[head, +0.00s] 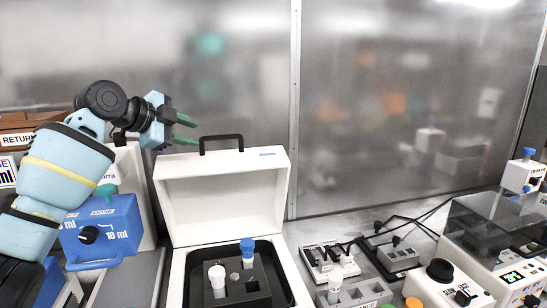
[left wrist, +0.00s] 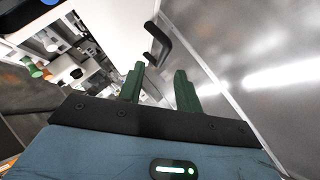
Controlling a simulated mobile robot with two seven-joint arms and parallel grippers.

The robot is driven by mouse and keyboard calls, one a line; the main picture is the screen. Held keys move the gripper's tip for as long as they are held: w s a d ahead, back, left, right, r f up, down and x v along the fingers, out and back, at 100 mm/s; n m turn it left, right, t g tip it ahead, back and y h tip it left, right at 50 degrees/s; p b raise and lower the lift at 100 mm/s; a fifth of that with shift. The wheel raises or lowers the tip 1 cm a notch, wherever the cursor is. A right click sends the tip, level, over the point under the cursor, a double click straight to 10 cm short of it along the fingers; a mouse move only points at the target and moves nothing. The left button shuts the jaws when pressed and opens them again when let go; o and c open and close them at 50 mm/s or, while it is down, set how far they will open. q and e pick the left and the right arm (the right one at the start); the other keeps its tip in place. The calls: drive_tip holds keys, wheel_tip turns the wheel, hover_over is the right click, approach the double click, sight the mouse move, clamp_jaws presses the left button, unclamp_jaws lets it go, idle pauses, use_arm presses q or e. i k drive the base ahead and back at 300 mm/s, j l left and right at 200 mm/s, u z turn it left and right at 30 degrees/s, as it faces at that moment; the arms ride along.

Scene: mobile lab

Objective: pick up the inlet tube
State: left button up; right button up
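No tube carries a readable inlet label, so I cannot tell which one is the inlet tube. A blue-capped tube (head: 247,252) and a white-capped tube (head: 217,280) stand upright in a dark block (head: 243,291) inside the open white case (head: 222,200). Another white-topped tube (head: 335,284) stands in a grey rack (head: 362,294) to the right. My left gripper (head: 188,130) is raised beside the case lid's handle, well above the tubes. Its green fingers are apart and empty, also in the left wrist view (left wrist: 159,88). My right gripper is not in view.
A blue dispenser box (head: 103,233) stands left of the case. The raised lid's black handle (head: 221,139) is near the left gripper. Instruments with cables (head: 330,258) and a machine with a tinted cover (head: 487,232) fill the right. A metal wall panel (head: 400,110) stands behind.

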sight(247, 256)
drive_tip(key=k+j, duration=1.1)
drive_tip(key=j, duration=0.15)
